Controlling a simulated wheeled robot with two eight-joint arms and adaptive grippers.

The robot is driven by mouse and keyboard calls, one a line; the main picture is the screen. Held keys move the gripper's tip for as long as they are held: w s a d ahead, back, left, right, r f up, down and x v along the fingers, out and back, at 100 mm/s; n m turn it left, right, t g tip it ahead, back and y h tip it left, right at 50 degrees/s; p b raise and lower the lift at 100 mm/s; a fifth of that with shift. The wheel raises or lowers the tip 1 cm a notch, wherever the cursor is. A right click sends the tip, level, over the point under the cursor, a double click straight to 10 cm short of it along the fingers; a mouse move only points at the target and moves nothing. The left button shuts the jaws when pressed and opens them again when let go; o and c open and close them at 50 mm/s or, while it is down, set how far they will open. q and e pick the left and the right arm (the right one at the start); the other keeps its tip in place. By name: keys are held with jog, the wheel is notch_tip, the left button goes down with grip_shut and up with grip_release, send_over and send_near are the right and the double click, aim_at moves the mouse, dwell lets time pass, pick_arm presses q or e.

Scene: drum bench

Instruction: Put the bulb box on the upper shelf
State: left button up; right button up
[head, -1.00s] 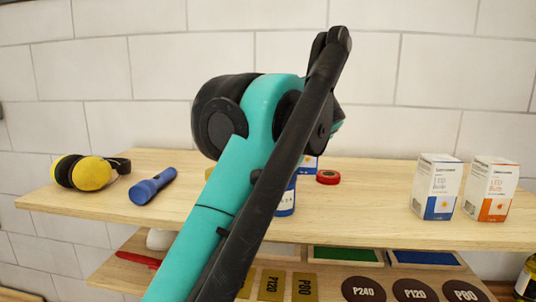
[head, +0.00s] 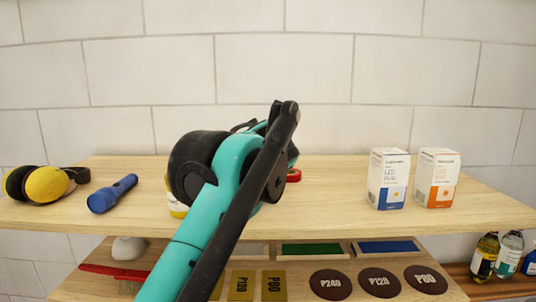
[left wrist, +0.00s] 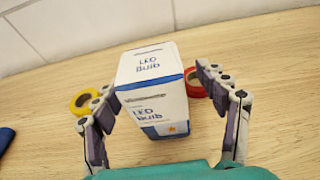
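A white and blue LED bulb box (left wrist: 152,80) stands upright on the wooden upper shelf in the left wrist view. My left gripper (left wrist: 160,88) is open, with one finger on each side of the box and visible gaps between. In the head view my teal and black left arm (head: 208,215) covers the gripper and this box. The upper shelf (head: 330,207) runs across the head view. My right gripper is not in view.
A white-blue box (head: 388,178) and a white-orange box (head: 436,178) stand on the right. Yellow ear defenders (head: 45,184) and a blue torch (head: 112,193) lie left. Yellow tape (left wrist: 85,100) and red tape (left wrist: 194,83) flank the bulb box. Sanding discs (head: 380,283) sit below.

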pick_arm(q)
jog(key=shift+s+a+r, duration=0.1)
jog(key=shift+s, duration=0.2)
jog(key=shift+s+a+r, duration=0.1)
jog(key=shift+s+a, duration=0.15)
jog(key=shift+s, duration=0.2)
jog(key=b+v, duration=0.3)
jog(key=v, duration=0.8)
jog(key=shift+d, duration=0.15)
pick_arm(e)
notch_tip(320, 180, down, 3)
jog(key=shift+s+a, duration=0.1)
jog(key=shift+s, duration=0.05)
pick_arm(q)
jog(key=shift+r, duration=0.1)
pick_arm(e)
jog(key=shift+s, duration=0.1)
